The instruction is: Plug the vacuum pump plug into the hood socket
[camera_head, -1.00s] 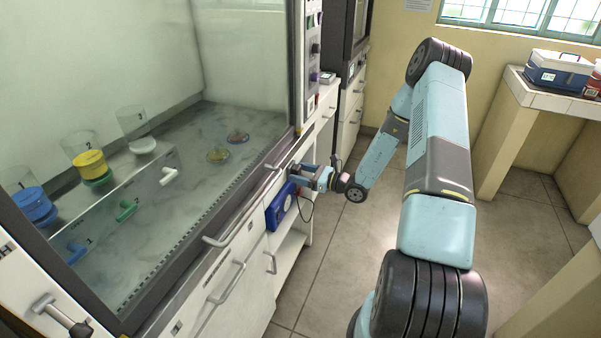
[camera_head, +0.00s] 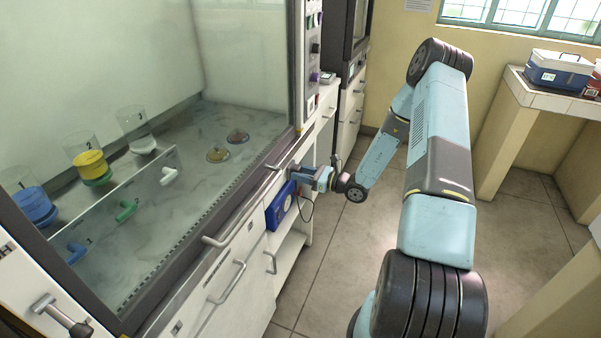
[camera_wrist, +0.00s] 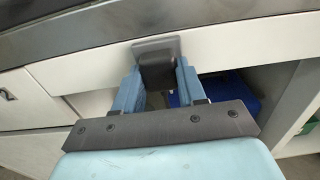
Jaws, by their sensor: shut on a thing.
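My gripper (camera_wrist: 157,85) is shut on a black plug (camera_wrist: 157,70), which sits between its two blue fingers in the wrist view. The plug's front end is at a grey square socket plate (camera_wrist: 150,45) on the white front panel below the hood's ledge. I cannot tell how deep the plug sits in the socket. In the head view my gripper (camera_head: 306,173) is against the hood front. The blue vacuum pump (camera_head: 281,206) is just below it, with a dark cord hanging beside it. The pump is partly seen in the wrist view (camera_wrist: 235,88) behind the right finger.
The fume hood (camera_head: 205,225) has drawer and door handles (camera_head: 228,283) sticking out along its front. Cups and dishes stand inside the hood. A cooler box (camera_head: 558,70) is on the right bench (camera_head: 545,98). The floor between is clear.

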